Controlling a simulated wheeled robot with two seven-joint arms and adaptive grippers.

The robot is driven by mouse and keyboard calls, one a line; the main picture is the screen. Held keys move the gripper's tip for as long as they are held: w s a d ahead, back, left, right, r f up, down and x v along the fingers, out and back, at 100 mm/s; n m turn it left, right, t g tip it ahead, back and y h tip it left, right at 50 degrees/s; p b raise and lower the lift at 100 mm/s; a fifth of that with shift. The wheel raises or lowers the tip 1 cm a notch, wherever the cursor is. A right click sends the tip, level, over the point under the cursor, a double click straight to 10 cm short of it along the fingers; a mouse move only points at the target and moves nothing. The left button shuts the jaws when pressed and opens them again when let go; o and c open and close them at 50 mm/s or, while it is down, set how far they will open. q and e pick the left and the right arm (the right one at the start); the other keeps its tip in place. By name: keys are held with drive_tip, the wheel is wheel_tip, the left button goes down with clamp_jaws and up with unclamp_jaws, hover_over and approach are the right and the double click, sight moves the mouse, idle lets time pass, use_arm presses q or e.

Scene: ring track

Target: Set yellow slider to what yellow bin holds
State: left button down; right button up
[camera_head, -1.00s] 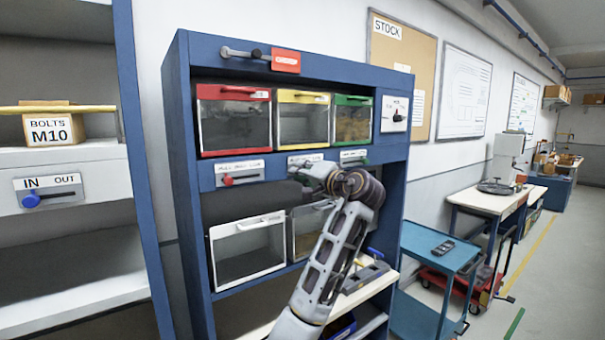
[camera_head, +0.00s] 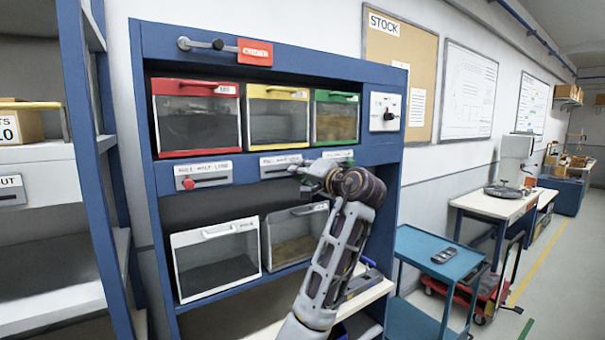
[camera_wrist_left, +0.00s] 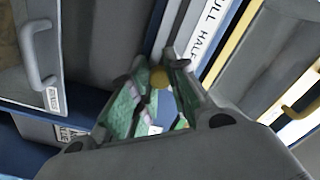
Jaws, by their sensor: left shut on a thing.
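The yellow bin (camera_head: 278,118) sits in the cabinet's upper row between the red and green bins. Its clear front shows a grey inside, and I cannot make out any contents for sure. The yellow slider's label plate (camera_head: 281,161) is just below it, partly covered by my left gripper (camera_head: 302,173). In the left wrist view my left gripper (camera_wrist_left: 162,78) is shut on the yellow slider knob (camera_wrist_left: 159,77), which shows between the fingertips. The knob is hidden in the head view, so I cannot tell its exact setting. My right gripper is out of view.
The red bin (camera_head: 197,117) has a red slider knob (camera_head: 188,184) below it, at the left of its slot. The green bin (camera_head: 336,117) has brown contents.

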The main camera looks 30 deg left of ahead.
use_arm(q)
drive_tip(key=shift+f, duration=0.1)
drive_tip(key=c, duration=1.3)
unclamp_jaws()
drive_tip(key=shift+w+d, duration=0.15)
drive_tip(key=shift+w, duration=0.05)
drive_tip(key=v, duration=1.2)
